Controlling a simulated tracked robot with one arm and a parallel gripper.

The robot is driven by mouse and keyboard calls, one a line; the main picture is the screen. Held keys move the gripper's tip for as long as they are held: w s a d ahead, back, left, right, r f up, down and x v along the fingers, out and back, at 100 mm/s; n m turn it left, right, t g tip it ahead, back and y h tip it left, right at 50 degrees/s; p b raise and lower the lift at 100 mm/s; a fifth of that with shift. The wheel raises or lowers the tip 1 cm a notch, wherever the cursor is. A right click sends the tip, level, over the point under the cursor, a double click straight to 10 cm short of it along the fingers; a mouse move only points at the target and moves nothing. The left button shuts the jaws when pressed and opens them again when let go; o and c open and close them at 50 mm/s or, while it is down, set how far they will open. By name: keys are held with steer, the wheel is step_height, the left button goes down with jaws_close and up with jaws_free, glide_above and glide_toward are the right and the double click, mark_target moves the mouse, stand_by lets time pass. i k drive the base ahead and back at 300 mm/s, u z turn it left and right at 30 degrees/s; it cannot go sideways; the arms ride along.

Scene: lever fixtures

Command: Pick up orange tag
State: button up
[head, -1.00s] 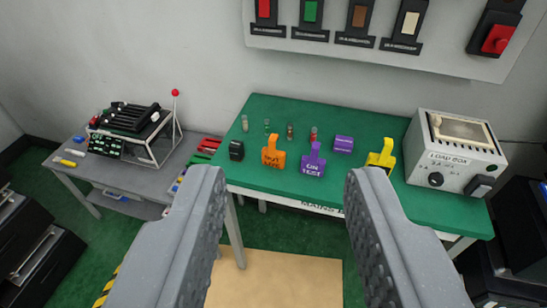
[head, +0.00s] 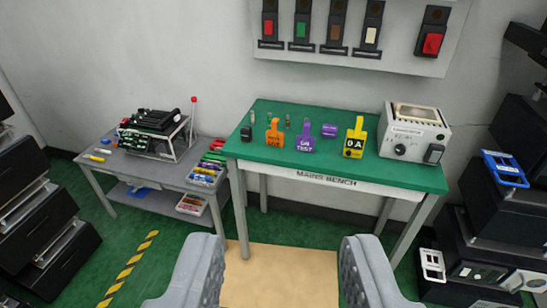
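The orange tag (head: 274,134) stands upright on the green-topped mains bench (head: 400,172), left of a purple tag (head: 305,136). Its lettering is too small to read surely. My gripper (head: 282,274) is open and empty, its two grey fingers wide apart at the bottom of the picture. It is in front of the bench and well short of the tag, with nothing between the fingers but the tan floor mat.
A yellow tag (head: 354,139), a purple cylinder (head: 329,130), a black item (head: 246,134) and a load box (head: 414,132) share the bench. A grey side table (head: 165,176) stands left. Black cabinets flank both sides. The tan mat (head: 280,262) is clear.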

mark_target(275, 138)
steer(key=u, duration=0.7)
steer(key=i, duration=2.05)
steer(key=z, duration=0.65)
